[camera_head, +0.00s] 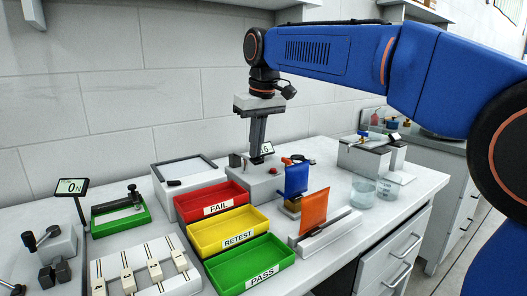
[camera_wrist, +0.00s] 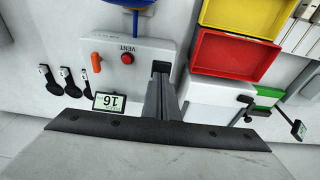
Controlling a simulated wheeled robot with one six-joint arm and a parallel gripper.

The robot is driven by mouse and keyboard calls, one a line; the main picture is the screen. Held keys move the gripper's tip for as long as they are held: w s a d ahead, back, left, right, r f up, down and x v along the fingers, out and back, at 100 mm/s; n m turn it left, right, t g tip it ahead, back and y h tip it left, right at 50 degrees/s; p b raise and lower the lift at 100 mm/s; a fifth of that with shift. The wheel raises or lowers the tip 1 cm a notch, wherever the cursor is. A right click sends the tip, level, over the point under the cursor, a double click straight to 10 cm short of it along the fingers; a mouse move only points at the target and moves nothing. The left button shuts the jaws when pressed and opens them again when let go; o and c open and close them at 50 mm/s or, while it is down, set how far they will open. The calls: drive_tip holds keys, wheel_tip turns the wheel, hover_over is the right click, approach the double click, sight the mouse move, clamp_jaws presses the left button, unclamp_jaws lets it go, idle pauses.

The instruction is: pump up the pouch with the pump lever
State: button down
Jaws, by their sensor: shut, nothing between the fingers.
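The pump unit is a pale box (camera_head: 262,182) on the bench; its top also shows in the wrist view (camera_wrist: 125,30). It has a red VENT button (camera_wrist: 127,58) and an orange handle piece (camera_wrist: 96,62), which may be the pump lever's grip. A blue pouch (camera_head: 296,179) stands upright at the front of the box. My gripper (camera_head: 256,159) points down, shut and empty, over the back part of the box. In the wrist view its fingertips (camera_wrist: 160,68) are beside the button; contact cannot be told.
Red FAIL (camera_head: 210,200), yellow RETEST (camera_head: 226,231) and green PASS (camera_head: 248,264) trays lie left of and before the box. An orange pouch (camera_head: 313,212) stands in a white holder. Glass beakers (camera_head: 363,190) stand at right. Dark hooked tools (camera_wrist: 70,80) lie near the wall.

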drive_tip(key=shift+f, duration=0.7)
drive_tip(key=shift+w+a+v, duration=0.1)
drive_tip(key=shift+w+v, duration=0.05)
drive_tip(key=shift+v, duration=0.65)
drive_tip(key=shift+w+a+v, duration=0.1)
drive_tip(key=shift+w+v, duration=0.05)
drive_tip(key=shift+v, duration=0.65)
drive_tip(key=shift+w+a+v, duration=0.1)
drive_tip(key=shift+v, duration=0.7)
drive_tip(key=shift+r, duration=0.1)
idle(2.0)
idle(0.4)
